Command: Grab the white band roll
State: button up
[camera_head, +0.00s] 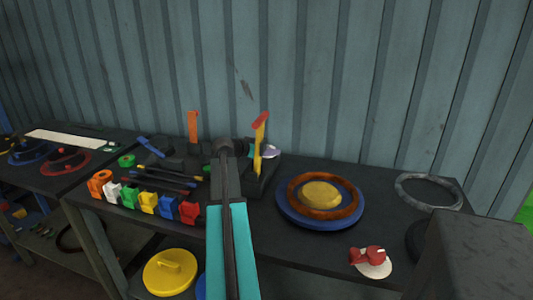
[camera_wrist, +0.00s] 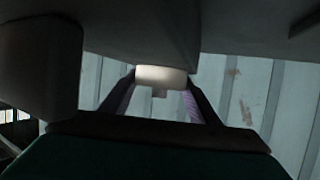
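In the head view a small white piece (camera_head: 112,193) stands in a row of coloured pieces on the bench, between an orange one and a green one; I cannot tell whether it is the white band roll. My arm reaches over the bench, and my gripper is mostly hidden behind it in the head view. In the wrist view my gripper (camera_wrist: 161,98) has its two dark fingers apart. A pale cream-white object (camera_wrist: 161,76) shows between their far ends. I cannot tell whether the fingers touch it.
Right of my arm lies a blue disc (camera_head: 290,217) with a brown ring (camera_head: 353,204) and yellow centre. A grey ring (camera_head: 428,191) and a white disc with a red piece (camera_head: 372,262) lie farther right. A yellow lid (camera_head: 170,272) is lower left. A corrugated wall (camera_head: 350,80) stands behind.

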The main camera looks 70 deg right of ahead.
jog(key=c, duration=0.5)
jog(key=shift+o, duration=0.2)
jog(key=shift+r, duration=0.2)
jog(key=shift+r+b, duration=0.3)
jog(key=shift+r, duration=2.75)
jog(key=shift+a+r, duration=0.1)
jog(key=shift+r, duration=0.25)
jog(key=w+a, duration=0.2)
jog(key=a, duration=0.3)
jog(key=w+a+b, duration=0.1)
jog(key=w+a, duration=0.1)
jog(key=a, duration=0.4)
jog(key=w+a+b, duration=0.1)
jog(key=w+a, duration=0.1)
jog(key=a, duration=0.3)
jog(key=shift+a+f, duration=0.1)
jog(key=shift+a, duration=0.3)
